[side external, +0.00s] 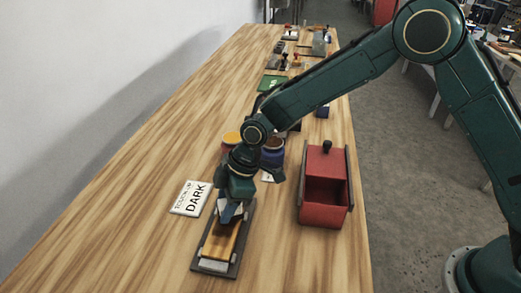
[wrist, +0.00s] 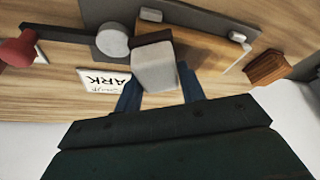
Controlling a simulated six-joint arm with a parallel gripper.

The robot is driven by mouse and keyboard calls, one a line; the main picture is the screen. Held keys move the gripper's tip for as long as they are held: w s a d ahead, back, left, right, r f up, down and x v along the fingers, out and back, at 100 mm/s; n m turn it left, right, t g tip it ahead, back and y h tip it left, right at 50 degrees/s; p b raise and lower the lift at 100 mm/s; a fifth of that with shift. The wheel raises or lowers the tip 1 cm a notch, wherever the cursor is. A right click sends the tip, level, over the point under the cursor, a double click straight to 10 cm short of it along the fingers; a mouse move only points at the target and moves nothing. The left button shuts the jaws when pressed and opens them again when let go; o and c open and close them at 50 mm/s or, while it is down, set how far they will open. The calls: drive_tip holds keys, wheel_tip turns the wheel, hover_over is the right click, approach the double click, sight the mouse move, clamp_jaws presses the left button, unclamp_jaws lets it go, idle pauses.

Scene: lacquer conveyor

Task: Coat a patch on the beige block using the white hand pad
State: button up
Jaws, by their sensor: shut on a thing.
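My gripper (side external: 231,210) is shut on the white hand pad (wrist: 155,70), which sits between its blue fingers in the wrist view and has a dark brown face at its far end. In the side view the pad is mostly hidden by my fingers, low over the dark grey tray (side external: 243,232). An orange-tan block, likely the beige block (side external: 220,243), lies on this tray just below my gripper, with a pale piece at its near end. I cannot tell whether the pad touches the block. The tray also shows in the wrist view (wrist: 205,20).
A card reading "TOUCH UP DARK" (side external: 190,198) lies left of the tray. A red open box (side external: 325,190) stands to the right. A yellow-topped jar (side external: 232,139) and a dark blue jar (side external: 272,152) stand behind. Bare table lies at the front left.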

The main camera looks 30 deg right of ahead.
sight(210, 245)
drive_tip(key=shift+s+a, duration=2.75)
drive_tip(key=shift+s, duration=0.1)
drive_tip(key=shift+s+a+r, duration=0.1)
drive_tip(key=shift+a, duration=0.1)
wheel_tip(210, 245, up, 8)
